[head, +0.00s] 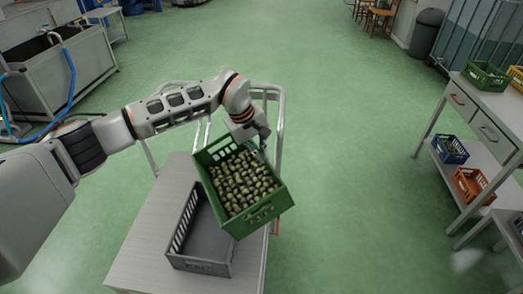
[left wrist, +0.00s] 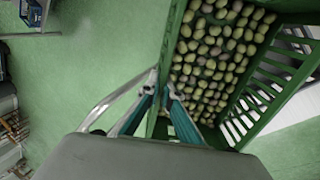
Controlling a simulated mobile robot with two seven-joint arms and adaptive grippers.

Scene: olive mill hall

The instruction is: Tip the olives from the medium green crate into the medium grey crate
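The medium green crate (head: 262,217), full of green and dark olives (head: 243,184), hangs tilted above the cart, partly over the grey crate. The olives lie inside it. My left gripper (head: 257,143) is shut on its far rim; the left wrist view shows the fingers (left wrist: 163,95) on either side of the crate's wall (left wrist: 172,50). The medium grey crate (head: 203,266) stands on the cart, below and left of the green crate; what I see of its inside is empty, and its right part is hidden. My right gripper is not in view.
The cart (head: 150,235) has a grey top and a metal push rail (head: 277,125). At the right a workbench (head: 490,110) carries another green crate (head: 486,76), with blue (head: 450,150) and orange (head: 470,186) crates below. A steel basin (head: 75,75) stands at the left. Green floor between is clear.

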